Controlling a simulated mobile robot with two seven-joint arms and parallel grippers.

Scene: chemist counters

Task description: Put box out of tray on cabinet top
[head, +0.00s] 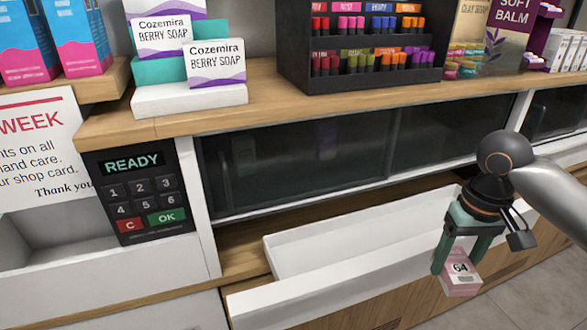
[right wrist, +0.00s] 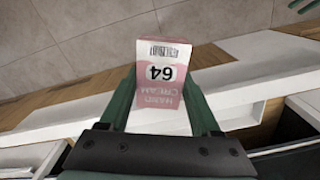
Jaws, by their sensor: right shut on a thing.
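A pink and white hand cream box marked 64 (head: 461,271) is held between the fingers of my right gripper (head: 452,266), in front of the drawer's front edge. In the right wrist view the box (right wrist: 162,75) sits upside down in the picture between the two green fingers (right wrist: 162,105). The white tray (head: 330,300) is an open drawer below the counter, and the part of its inside that shows looks empty. The cabinet top (head: 262,100) is the wooden counter above dark sliding glass panels.
Berry soap boxes on a white stand (head: 190,98), a black rack of coloured sticks (head: 290,60) and soft balm boxes (head: 500,30) stand on the cabinet top. A keypad reading READY (head: 138,195) is at left. Bare wood runs along the counter's front edge.

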